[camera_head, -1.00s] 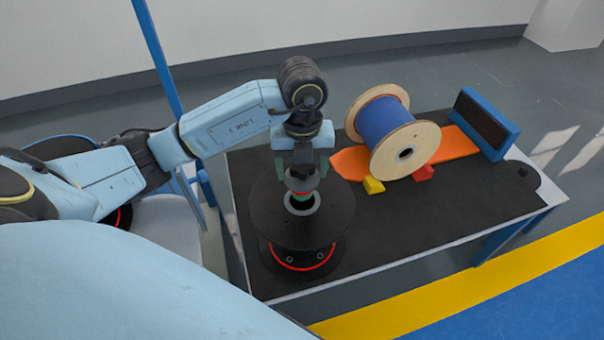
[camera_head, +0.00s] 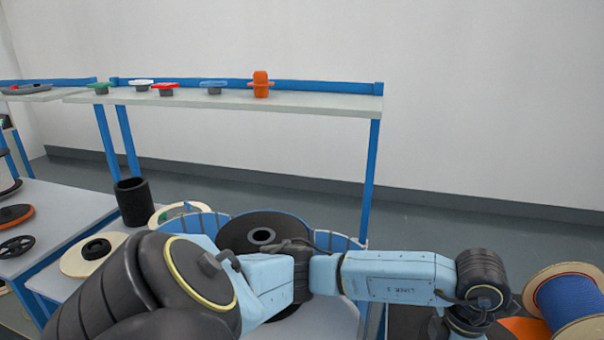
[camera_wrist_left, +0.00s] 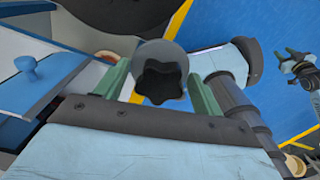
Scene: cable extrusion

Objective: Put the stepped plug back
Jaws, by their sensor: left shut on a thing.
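The plug's lower part is hidden there. In the head view my left arm reaches to the lower right, and its fingers and the plug are out of the frame. My right gripper (camera_wrist_left: 289,62) shows small at the right edge of the left wrist view, and its opening is too small to judge.
A shelf (camera_head: 230,100) at the back holds a green piece (camera_head: 99,88), white piece (camera_head: 141,85), red piece (camera_head: 166,89), grey-blue piece (camera_head: 213,87) and orange stepped piece (camera_head: 261,85). A blue-wound spool (camera_head: 570,305) lies lower right. A black cup (camera_head: 132,202) stands left.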

